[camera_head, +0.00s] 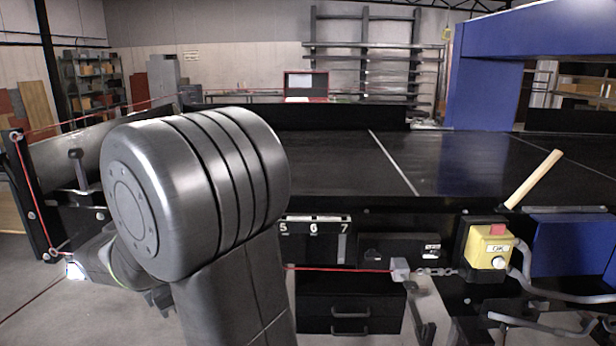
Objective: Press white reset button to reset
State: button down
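The white reset button (498,262) is a small round knob low on the front of a yellow control box (487,249). The box also carries a red part (497,229) near its top and a white label reading "OK" above the white button. The box is mounted at the front of the conveyor, right of centre. My arm's large grey joint fills the left middle of the view. What looks like part of my gripper (158,297) shows low on the left, mostly hidden behind the arm. It is far left of the box, and its fingers cannot be made out.
The black conveyor belt (345,160) runs across behind the box, under a blue detector housing (485,75). A wooden handle (534,179) leans up just above the box. A red cord (340,269) runs along the conveyor front. Grey hoses (540,290) curve at the lower right.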

aim_at(499, 263)
jog(key=k+l, duration=0.2)
jog(key=l, duration=0.15)
jog(key=k+l, duration=0.2)
jog(key=l, duration=0.15)
jog(key=k+l, duration=0.2)
jog(key=l, duration=0.2)
jog(key=k+z, duration=0.05)
